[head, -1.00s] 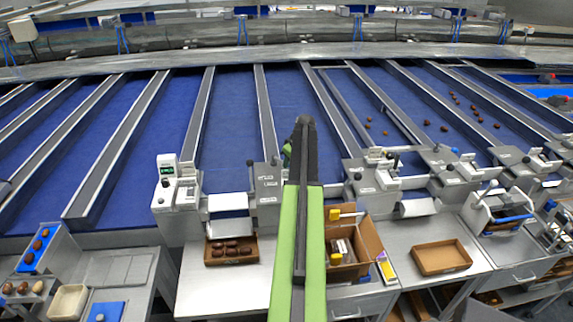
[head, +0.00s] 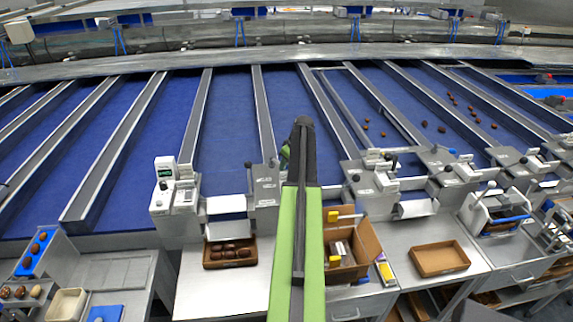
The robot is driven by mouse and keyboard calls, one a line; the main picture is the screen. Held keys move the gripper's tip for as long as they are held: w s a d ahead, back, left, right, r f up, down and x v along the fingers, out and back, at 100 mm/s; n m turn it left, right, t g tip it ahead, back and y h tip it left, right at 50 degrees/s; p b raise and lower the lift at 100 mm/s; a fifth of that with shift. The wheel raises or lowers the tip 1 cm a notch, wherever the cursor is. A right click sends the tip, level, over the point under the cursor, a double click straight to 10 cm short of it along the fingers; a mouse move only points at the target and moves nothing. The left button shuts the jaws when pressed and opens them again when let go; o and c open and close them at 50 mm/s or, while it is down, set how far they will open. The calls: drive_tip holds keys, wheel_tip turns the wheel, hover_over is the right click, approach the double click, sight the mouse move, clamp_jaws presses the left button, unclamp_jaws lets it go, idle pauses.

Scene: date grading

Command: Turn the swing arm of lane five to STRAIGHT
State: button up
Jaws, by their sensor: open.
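Blue lanes run away from me between long grey dividers. A thin bar (head: 344,108) lies in the lane right of my arm; I cannot tell whether it is a swing arm. Grey control units with black-knobbed levers stand at the lane ends, one (head: 265,183) just left of my arm and one (head: 367,183) just right of it. Their labels are too small to read, so I cannot tell which lane is five. My green and black arm reaches forward up the middle. It hides my gripper and part of the lane behind it. Only a small green part shows beside its dark end.
A tray of dates (head: 210,262) and an open carton (head: 367,241) lie on the steel benches either side of my arm. An empty brown tray (head: 440,273) is farther right. A white display unit (head: 176,199) stands at left. Several dates lie on the right lanes.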

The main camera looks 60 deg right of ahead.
drive_tip(key=p+v, duration=1)
drive_tip(key=v, duration=0.1)
drive_tip(key=shift+s+r, duration=0.2)
drive_tip(key=shift+r, duration=0.1)
drive_tip(key=shift+a, duration=0.15)
drive_tip(key=w+a+f+y+b, duration=0.1)
drive_tip(key=w+a+f+b, duration=0.3)
drive_tip(key=a, duration=0.6)
drive_tip(key=w+a+f+n+g+b, duration=0.1)
drive_tip(key=w+a+f+b, duration=0.25)
drive_tip(key=w+a, duration=0.5)
drive_tip(key=w+a+f+y+b, duration=0.15)
drive_tip(key=w+a+f, duration=0.25)
drive_tip(key=a, duration=0.8)
drive_tip(key=s+a+f+g+b, duration=0.1)
drive_tip(key=a+f+b, duration=0.2)
drive_tip(key=a, duration=0.9)
drive_tip(key=s+a+f+g+b, duration=0.1)
drive_tip(key=a+f+b, duration=0.3)
drive_tip(key=a, duration=0.9)
drive_tip(key=s+a+f+g+b, duration=0.1)
drive_tip(key=a+f+b, duration=0.3)
drive_tip(key=a, duration=0.8)
drive_tip(key=shift+s+a+n+h, duration=0.25)
drive_tip(key=shift+s+n+h, duration=0.05)
drive_tip(key=shift+s+h, duration=0.15)
